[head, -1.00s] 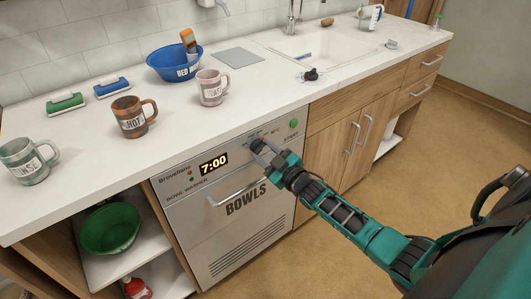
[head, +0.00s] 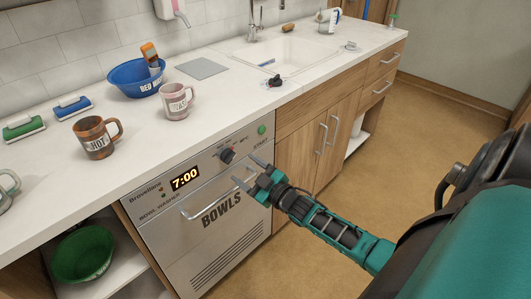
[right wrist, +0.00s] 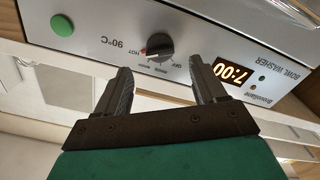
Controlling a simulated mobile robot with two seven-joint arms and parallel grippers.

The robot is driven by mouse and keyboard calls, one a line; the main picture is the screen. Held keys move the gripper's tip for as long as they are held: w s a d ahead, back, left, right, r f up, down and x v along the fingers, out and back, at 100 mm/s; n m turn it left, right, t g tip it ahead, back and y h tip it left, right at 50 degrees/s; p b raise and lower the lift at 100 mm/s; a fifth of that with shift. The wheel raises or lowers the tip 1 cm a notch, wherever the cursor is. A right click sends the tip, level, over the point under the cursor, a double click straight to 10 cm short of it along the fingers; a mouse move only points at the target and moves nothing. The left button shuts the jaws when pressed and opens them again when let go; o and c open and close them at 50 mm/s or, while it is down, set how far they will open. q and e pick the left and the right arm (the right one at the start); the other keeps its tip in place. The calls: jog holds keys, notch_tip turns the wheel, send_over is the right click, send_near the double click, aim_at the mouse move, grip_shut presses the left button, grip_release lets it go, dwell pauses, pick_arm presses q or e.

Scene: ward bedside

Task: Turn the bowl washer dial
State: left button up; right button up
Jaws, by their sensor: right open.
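The bowl washer (head: 205,225) is a steel-fronted machine under the counter, with a display reading 7:00 and the word BOWLS on its door. Its dark round dial (head: 227,155) sits on the top panel between the display and the green start button (head: 262,129). In the right wrist view the dial (right wrist: 159,46) shows upside down, its red mark near the HOT lettering. My right gripper (head: 246,171) is open and empty, just below and in front of the dial, apart from it. In the right wrist view its two fingers (right wrist: 163,85) stand either side below the dial. My left gripper is not in view.
A door handle (head: 218,198) juts out below the dial, close to my right gripper. On the counter (head: 215,100) stand mugs, a blue bowl (head: 136,80), brushes and a sink (head: 275,57). A green bowl (head: 82,254) is on the left shelf. The floor at right is clear.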

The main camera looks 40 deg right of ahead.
jog(key=s, duration=0.8)
jog(key=shift+d, duration=0.35)
jog(key=shift+a, duration=0.1)
jog(key=s+a+f+m+g, duration=0.2)
jog(key=s+a, duration=0.4)
jog(key=a, duration=0.3)
jog(key=s+a+f+m+g+y, duration=0.1)
jog(key=s+a+f+m+g, duration=0.1)
jog(key=s+a+g, duration=0.3)
jog(key=s+a+f, duration=0.1)
jog(key=a, duration=0.3)
jog(key=shift+f, duration=0.3)
jog(key=shift+c, duration=0.4)
